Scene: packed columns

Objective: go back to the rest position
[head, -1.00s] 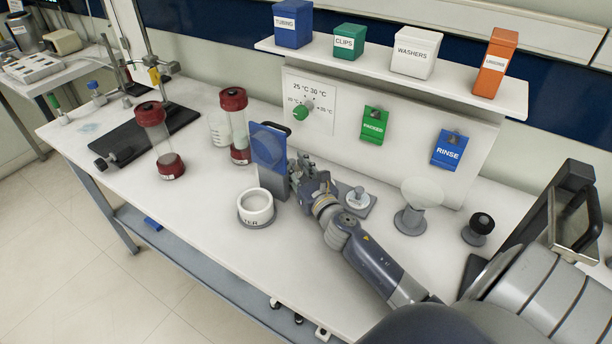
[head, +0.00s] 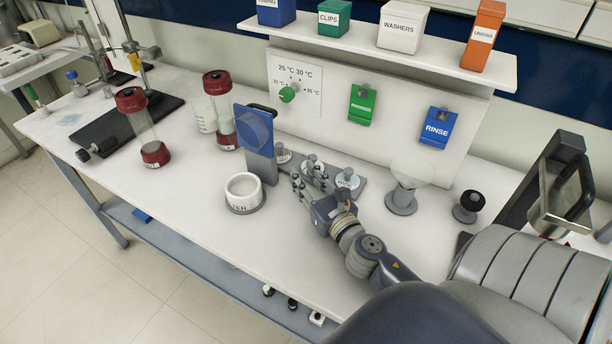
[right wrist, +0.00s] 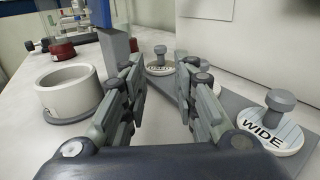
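My right gripper (head: 312,187) is over the white bench, to the right of the blue panel on its grey post. In the right wrist view its two fingers (right wrist: 157,100) stand apart with nothing between them. Knobbed discs on a grey base (head: 352,192) lie just beyond the fingers; one disc (right wrist: 270,130) reads "WIDE" in the right wrist view. A white ring-shaped cup (head: 244,191) stands to the left of the gripper, apart from it. My left gripper is in neither current view.
Two red-capped columns (head: 143,128) (head: 221,110) stand at the left. A funnel on a stand (head: 404,185) and a black knob (head: 467,206) stand right of the gripper. A shelf (head: 380,57) with bins is above. The bench front is clear.

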